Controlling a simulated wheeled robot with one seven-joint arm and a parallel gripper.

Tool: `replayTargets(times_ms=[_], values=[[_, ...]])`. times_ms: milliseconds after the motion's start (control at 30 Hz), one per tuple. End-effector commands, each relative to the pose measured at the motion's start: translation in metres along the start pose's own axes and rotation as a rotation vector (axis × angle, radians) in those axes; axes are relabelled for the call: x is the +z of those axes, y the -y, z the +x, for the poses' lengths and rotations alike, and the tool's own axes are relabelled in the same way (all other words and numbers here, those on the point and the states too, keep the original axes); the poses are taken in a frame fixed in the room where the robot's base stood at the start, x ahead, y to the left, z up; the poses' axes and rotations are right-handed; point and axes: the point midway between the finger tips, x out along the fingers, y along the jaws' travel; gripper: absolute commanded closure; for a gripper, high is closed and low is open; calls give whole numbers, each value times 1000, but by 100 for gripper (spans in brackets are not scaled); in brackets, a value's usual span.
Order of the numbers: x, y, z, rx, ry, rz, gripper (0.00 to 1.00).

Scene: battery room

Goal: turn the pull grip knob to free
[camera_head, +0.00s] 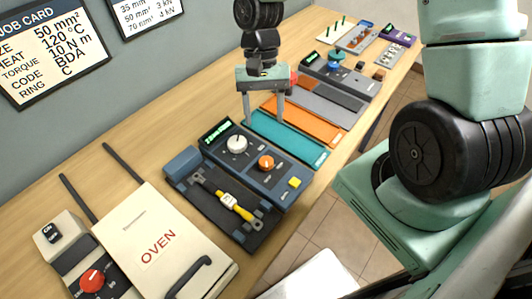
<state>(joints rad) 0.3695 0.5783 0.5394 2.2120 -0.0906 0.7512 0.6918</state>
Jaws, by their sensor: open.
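My gripper (264,120) hangs over the bench with its two fingers pointing down and spread apart, nothing between them. It is above or in front of a teal mat; its exact height is unclear. No label reading "pull grip" is legible. A grey device (343,78) behind and right of the gripper has a green display and a blue knob (335,58). A nearer dark blue device (262,180) has a white dial (237,144), an orange knob (266,162) and a yellow button (295,183). Knob settings are too small to read.
The teal mat (285,138), orange mat (308,122) and grey mats lie beyond the dark blue device. A yellow-handled tool (236,205) lies on a black tray. A white oven (150,240) and red-knobbed unit (92,281) stand at the near left. Bare bench runs along the wall.

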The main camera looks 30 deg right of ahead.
Motion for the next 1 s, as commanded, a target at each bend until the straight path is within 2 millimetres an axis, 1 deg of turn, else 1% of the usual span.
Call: replayTargets(times_ms=[33, 300, 500, 600, 700, 1000], values=[[2, 0, 12, 3, 7, -2, 45], [2, 0, 68, 3, 5, -3, 45], [1, 0, 100, 3, 3, -3, 45], [1, 0, 110, 2, 1, -2, 45], [1, 0, 116, 1, 0, -3, 45], [0, 0, 118, 1, -2, -1, 45]])
